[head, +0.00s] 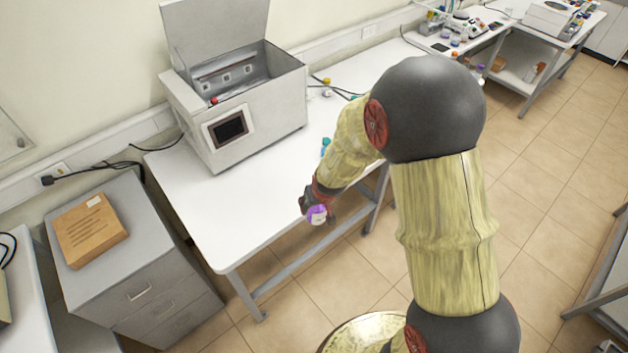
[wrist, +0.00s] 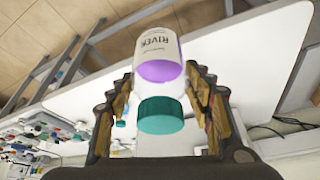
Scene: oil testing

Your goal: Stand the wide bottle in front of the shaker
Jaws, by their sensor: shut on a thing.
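The wide bottle is a white bottle (head: 318,218) with a purple band. My gripper (head: 315,204) is shut on it and holds it by the table's front edge, apparently above the tabletop. In the wrist view the bottle (wrist: 158,50) sits tilted between the fingers (wrist: 160,100), its printed label showing. A teal cap (wrist: 160,114) lines up with it; I cannot tell whether it belongs to it. The grey box machine (head: 240,105) with a raised lid and a dark screen, apparently the shaker, stands at the back of the table, left of my gripper.
The white tabletop (head: 215,210) is clear in front of the machine. Small teal-capped items (head: 325,146) lie to its right. Another bench (head: 480,50) with small items is at the back right.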

